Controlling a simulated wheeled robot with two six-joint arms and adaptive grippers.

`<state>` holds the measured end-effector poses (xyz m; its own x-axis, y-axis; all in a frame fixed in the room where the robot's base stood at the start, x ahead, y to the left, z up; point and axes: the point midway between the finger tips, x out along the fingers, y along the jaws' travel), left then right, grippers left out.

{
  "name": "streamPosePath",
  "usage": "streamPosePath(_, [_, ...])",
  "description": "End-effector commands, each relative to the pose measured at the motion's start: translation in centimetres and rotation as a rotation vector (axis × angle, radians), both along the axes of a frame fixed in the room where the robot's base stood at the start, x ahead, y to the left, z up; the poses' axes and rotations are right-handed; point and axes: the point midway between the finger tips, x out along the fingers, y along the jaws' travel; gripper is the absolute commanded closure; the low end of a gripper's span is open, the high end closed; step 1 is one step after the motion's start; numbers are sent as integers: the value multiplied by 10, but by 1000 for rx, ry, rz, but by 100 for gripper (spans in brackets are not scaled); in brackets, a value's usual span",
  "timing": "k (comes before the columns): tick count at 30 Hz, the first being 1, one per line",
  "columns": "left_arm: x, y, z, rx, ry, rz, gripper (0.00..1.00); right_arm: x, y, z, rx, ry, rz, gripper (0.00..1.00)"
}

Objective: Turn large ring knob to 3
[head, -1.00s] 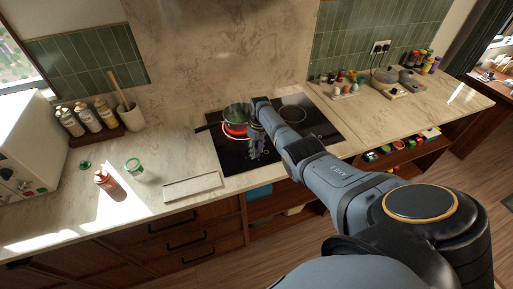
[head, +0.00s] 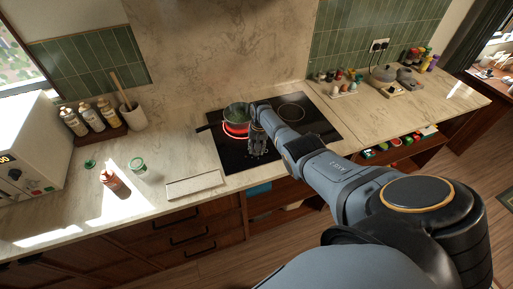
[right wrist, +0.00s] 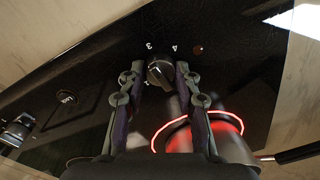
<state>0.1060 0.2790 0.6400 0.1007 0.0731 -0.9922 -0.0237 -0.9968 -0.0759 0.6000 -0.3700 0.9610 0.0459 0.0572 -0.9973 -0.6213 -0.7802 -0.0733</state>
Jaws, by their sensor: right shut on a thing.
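The black cooktop (head: 232,163) is set in the counter, and its large ring (head: 238,134) glows red under a pot (head: 236,113). The glowing ring (right wrist: 232,120) and the pot's side also show in the right wrist view. The dark round knob (right wrist: 160,72) stands on the cooktop, with the printed digits 3 and 4 beside it. My right gripper (right wrist: 159,76) is shut on the knob, with a finger on each side. In the head view my right gripper (head: 258,150) is low over the cooktop's front, and the knob is hidden there. My left gripper is out of view.
A second, unlit ring (head: 291,112) is at the cooktop's right. A pale tray (head: 194,185) lies on the counter to the left. A red bottle (head: 110,180) and a green-topped jar (head: 137,166) stand further left. The pot's handle sticks out leftward.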

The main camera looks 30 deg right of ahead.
Motion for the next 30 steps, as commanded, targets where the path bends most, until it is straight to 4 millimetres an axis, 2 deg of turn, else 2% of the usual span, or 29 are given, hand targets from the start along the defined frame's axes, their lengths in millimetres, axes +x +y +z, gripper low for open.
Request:
streamPosePath(10, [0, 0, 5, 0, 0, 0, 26, 0, 0, 0, 0, 0, -130, 99])
streamPosePath(26, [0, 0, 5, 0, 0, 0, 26, 0, 0, 0, -1, 1, -153, 99])
streamPosePath(27, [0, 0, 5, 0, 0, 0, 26, 0, 0, 0, -1, 1, -153, 65])
streamPosePath(30, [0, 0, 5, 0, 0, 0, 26, 0, 0, 0, -1, 1, -152, 52])
